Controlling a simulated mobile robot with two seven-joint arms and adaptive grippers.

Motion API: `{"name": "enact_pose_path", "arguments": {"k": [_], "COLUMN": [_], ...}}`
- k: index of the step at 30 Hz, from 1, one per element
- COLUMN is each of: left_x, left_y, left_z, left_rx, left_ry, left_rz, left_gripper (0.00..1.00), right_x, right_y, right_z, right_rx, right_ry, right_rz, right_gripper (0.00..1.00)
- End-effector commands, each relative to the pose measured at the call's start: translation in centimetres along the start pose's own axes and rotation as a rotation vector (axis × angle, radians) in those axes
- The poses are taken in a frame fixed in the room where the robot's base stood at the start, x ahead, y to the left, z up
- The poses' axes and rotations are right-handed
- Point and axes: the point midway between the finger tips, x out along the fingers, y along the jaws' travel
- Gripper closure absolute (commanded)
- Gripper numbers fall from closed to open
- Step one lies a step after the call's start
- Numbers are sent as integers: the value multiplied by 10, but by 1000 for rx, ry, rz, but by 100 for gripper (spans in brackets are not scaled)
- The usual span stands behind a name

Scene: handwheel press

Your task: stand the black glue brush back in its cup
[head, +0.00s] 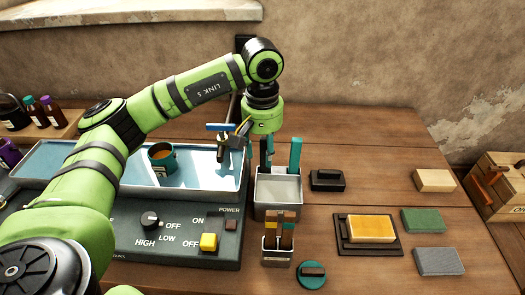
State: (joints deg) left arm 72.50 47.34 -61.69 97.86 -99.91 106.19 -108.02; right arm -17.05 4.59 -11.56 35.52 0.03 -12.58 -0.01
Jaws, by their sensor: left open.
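My left gripper (225,145) hangs from the green arm above the right end of the blue tray, its dark fingers open and pointing down and left. I cannot make out anything held between them. A small metal cup (276,258) at the front of the table holds several upright brushes (288,232) with brown and orange parts. A larger grey metal tin (279,190) behind it holds teal-handled tools (295,154). A teal pot (162,162) with brown contents stands in the tray. I cannot pick out the black glue brush with certainty. My right gripper is out of view.
The blue tray (60,160) sits on a control panel (185,240) with a knob and yellow button. To the right are a black block (327,180), a yellow pad on a dark base (342,245), and several loose blocks. Bare table (375,150) lies at the back right.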

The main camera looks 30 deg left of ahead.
Motion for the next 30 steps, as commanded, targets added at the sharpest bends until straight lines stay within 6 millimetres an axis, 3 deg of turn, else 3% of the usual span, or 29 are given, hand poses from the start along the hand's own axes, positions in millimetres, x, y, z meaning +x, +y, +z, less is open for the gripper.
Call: {"name": "enact_pose_path", "arguments": {"k": [13,20,30], "left_x": [-91,-109,-111], "left_y": [0,0,0], "left_z": [-1,0,0], "left_rx": [0,0,0], "left_ry": [5,2,0], "left_rz": [1,0,0], "left_gripper": [55,55,55], "right_x": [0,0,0], "right_y": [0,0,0], "right_z": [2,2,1], "right_rx": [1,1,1], "right_ry": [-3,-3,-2], "right_rz": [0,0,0], "right_gripper": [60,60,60]}}
